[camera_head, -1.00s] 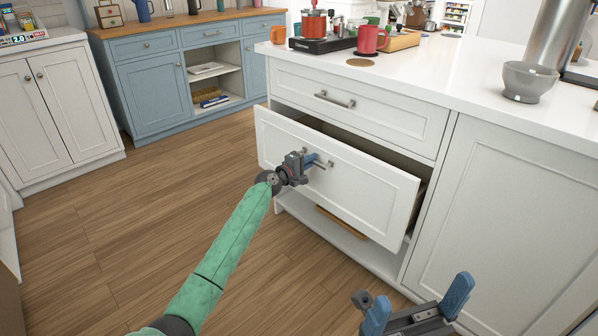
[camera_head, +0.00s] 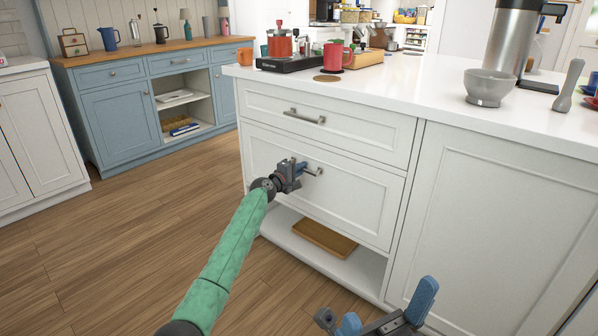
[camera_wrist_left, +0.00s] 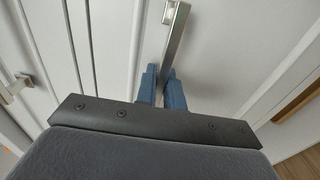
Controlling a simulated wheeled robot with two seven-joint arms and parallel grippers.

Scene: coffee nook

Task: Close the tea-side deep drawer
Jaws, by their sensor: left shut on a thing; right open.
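The deep drawer (camera_head: 352,203) is the lower white front of the island, under a shallower drawer. It looks flush with the cabinet face, with no open gap above it. My left gripper (camera_head: 299,172) is at the drawer front, shut on its metal bar handle (camera_head: 314,172). In the left wrist view the blue fingers (camera_wrist_left: 161,88) sit on either side of the handle bar (camera_wrist_left: 176,45). My right gripper (camera_head: 385,318) is open and empty at the bottom of the head view, apart from the cabinet.
The shallow drawer (camera_head: 325,122) above is shut. An open shelf (camera_head: 350,268) below holds a wooden board (camera_head: 324,238). The white countertop (camera_head: 430,88) carries a red mug (camera_head: 334,57), a grey bowl (camera_head: 487,87) and a steel dispenser (camera_head: 512,45). The wooden floor (camera_head: 130,240) at left is clear.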

